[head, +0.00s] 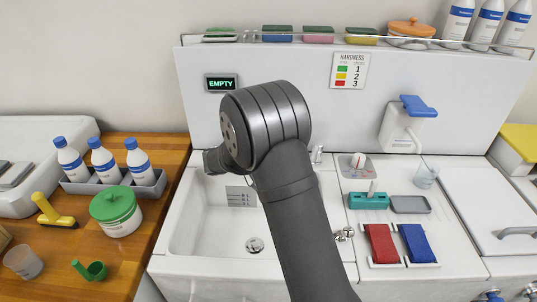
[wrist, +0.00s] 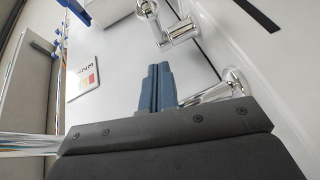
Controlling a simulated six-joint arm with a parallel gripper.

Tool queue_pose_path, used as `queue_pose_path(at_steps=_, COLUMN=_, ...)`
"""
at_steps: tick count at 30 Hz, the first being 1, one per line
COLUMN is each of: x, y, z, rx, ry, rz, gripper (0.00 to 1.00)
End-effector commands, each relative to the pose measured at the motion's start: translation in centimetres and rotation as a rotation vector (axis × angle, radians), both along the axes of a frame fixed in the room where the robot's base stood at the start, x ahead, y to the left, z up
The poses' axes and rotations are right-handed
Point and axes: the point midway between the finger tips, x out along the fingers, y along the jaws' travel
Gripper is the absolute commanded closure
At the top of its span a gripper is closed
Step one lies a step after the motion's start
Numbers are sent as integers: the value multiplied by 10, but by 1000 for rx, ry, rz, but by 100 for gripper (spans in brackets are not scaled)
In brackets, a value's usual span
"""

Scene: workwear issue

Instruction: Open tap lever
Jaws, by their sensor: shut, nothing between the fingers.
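A chrome tap shows in the wrist view as a jointed fitting (wrist: 177,31) ahead of and slightly right of my fingertips. A second chrome piece (wrist: 222,88) lies close to the right of the fingers. Which piece is the lever I cannot tell for sure. My gripper (wrist: 158,68) is shut and empty, its two blue-grey fingers side by side, apart from the upper chrome fitting. In the head view a small chrome part of the tap (head: 316,155) shows just right of my arm at the sink's back. My arm hides the rest of the tap and the fingers.
The white sink basin (head: 215,225) is empty beneath my arm. A hardness sign (head: 350,71) and an "EMPTY" display (head: 221,83) are on the back panel. A teal block (head: 368,201), red pad (head: 381,243) and blue pad (head: 418,243) lie right; a bottle tray (head: 148,188) stands left.

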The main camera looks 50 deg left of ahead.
Motion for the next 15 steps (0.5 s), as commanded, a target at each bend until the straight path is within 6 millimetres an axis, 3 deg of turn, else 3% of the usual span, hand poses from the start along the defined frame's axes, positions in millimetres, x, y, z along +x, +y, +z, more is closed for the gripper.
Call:
queue_pose_path(at_steps=3, x=18, y=-12, z=-4, rx=-1, ry=1, rz=-2, gripper=100)
queue_pose_path(at_steps=9, x=27, y=-34, z=-10, rx=0, ry=3, rz=-1, gripper=100)
queue_pose_path(at_steps=15, x=29, y=-40, z=-12, rx=-1, ry=1, rz=0, gripper=100)
